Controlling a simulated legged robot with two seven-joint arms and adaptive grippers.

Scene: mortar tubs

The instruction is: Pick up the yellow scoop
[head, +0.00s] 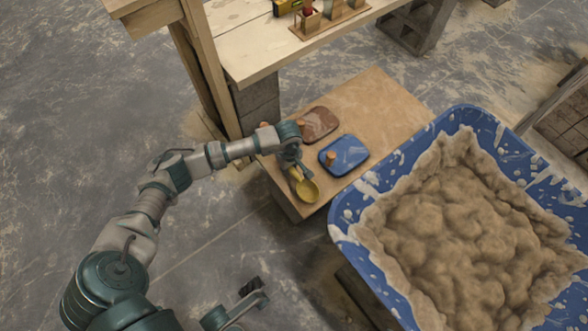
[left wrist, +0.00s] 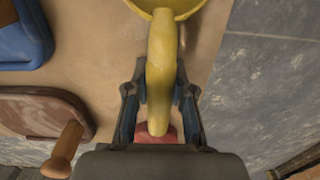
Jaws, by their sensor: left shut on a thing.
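The yellow scoop (head: 308,191) is at the near left edge of the low wooden board, its round bowl toward the blue tub. My left gripper (head: 294,170) is shut on its handle. In the left wrist view the scoop's handle (left wrist: 161,70) runs between the two fingers of the left gripper (left wrist: 160,95), with the bowl at the top edge. A small red thing (left wrist: 156,134) shows below the handle's end. I cannot tell whether the scoop touches the board. My right gripper (head: 252,288) is partly visible at the bottom of the head view; its jaw state is unclear.
A blue float (head: 345,155) and a brown float (head: 318,124) with wooden knobs lie on the board (head: 385,98) beside the scoop. A blue tub (head: 344,235) full of mortar stands at the right. A wooden workbench (head: 255,50) stands behind.

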